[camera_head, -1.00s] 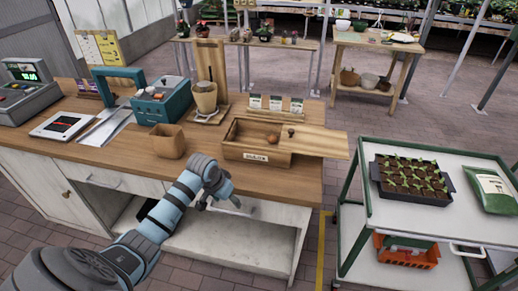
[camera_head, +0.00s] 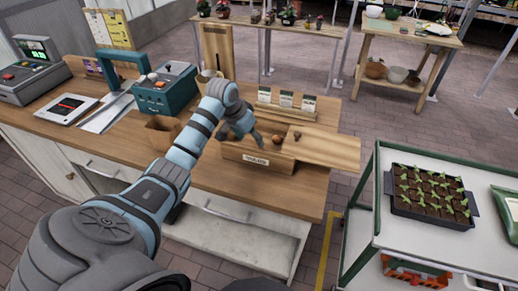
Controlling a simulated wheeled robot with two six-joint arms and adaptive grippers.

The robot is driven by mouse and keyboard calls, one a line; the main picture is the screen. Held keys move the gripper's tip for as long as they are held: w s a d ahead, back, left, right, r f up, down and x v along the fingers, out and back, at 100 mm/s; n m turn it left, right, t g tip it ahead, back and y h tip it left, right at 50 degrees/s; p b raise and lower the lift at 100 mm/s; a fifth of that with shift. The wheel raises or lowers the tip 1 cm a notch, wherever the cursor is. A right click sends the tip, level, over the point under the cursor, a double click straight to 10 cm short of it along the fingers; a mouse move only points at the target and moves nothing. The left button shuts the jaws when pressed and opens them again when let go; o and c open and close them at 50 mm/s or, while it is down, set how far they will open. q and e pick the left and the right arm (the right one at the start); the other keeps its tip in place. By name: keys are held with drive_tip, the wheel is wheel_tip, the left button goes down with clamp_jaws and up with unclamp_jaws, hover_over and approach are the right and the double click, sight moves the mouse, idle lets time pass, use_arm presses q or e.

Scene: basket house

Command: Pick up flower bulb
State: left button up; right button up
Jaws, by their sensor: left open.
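A brown, roundish flower bulb (camera_head: 277,139) lies in the open part of the labelled wooden box (camera_head: 256,160) on the workbench. A wooden lid board (camera_head: 318,147) covers the box's right part and reaches past its right end. A small dark knob-like piece (camera_head: 297,135) is at the board's left end, close to the bulb. My left gripper (camera_head: 242,137) is open, over the left part of the box, left of the bulb and apart from it. It hides part of the box's inside. My right gripper is out of view.
Seed packets (camera_head: 286,99) stand in a wooden holder behind the box. A trolley with a seedling tray (camera_head: 430,199) stands at the right.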

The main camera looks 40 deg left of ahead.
sight(259, 149)
use_arm(q)
drive_tip(key=x, duration=0.3)
drive_tip(key=shift+d, duration=0.35)
drive_tip(key=x, duration=0.3)
drive_tip(key=b+x, duration=0.1)
drive_tip(key=x, duration=0.2)
drive_tip(key=shift+w+a+r, duration=0.1)
drive_tip(key=shift+w+a, duration=0.05)
drive_tip(key=shift+w, duration=0.05)
drive_tip(key=shift+s+r, duration=0.1)
drive_tip(key=shift+s, duration=0.05)
drive_tip(key=shift+r, duration=0.1)
drive_tip(key=c, duration=1.1)
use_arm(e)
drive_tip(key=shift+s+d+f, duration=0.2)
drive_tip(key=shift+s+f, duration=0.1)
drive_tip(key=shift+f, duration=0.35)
